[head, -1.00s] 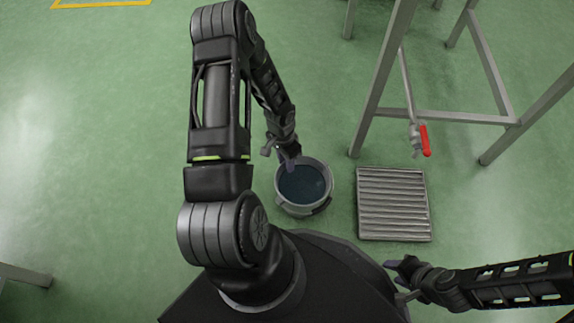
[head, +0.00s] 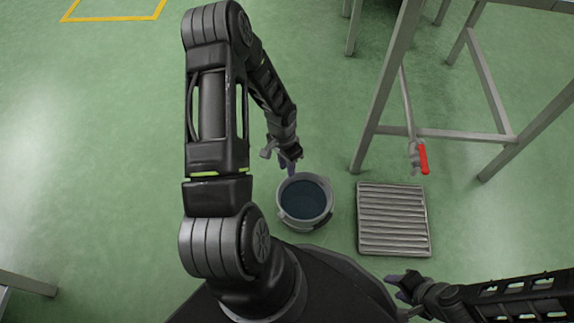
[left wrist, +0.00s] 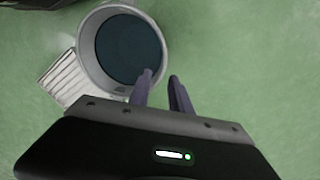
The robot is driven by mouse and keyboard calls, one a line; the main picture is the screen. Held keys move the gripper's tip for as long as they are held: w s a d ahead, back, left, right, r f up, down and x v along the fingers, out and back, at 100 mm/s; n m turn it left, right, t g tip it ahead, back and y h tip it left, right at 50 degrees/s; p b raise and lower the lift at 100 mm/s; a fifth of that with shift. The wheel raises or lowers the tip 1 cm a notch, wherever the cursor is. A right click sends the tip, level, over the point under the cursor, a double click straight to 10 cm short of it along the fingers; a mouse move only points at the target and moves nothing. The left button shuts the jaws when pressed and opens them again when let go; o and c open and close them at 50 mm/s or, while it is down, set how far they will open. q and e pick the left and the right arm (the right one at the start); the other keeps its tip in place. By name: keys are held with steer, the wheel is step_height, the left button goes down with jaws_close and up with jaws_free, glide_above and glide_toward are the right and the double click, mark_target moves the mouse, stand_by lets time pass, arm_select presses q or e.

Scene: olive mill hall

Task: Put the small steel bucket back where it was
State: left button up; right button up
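The small steel bucket (head: 329,211) stands upright on the green floor, left of a ribbed grate. Its inside looks dark blue; I cannot tell whether that is liquid. My left gripper (head: 288,166) is at the bucket's far-left rim, fingers apart. In the left wrist view the bucket (left wrist: 88,62) lies just beyond the fingers (left wrist: 160,84). One finger overlaps the rim in the picture and the other is outside it; nothing is visibly clamped. My right gripper (head: 395,289) is low at the right near my base, open and empty.
The ribbed metal grate (head: 393,219) lies flat on the floor; it also shows in the left wrist view (left wrist: 60,80). A grey steel frame (head: 367,130) stands behind it, with a red-handled valve (head: 423,158) above the grate. Yellow floor marking (head: 113,19) is at the far left.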

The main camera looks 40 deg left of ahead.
arm_select(q)
steer(key=s+d+n+t+h, duration=0.1)
steer(key=s+d+n+h, duration=0.1)
steer(key=d, duration=1.7)
steer(key=s+d+n, duration=0.1)
steer(key=s+d, duration=0.5)
steer(key=d, duration=0.3)
steer(key=shift+s+r+n+t+h, duration=0.3)
steer(key=shift+s+r+n, duration=0.05)
steer(key=shift+r+n, duration=0.1)
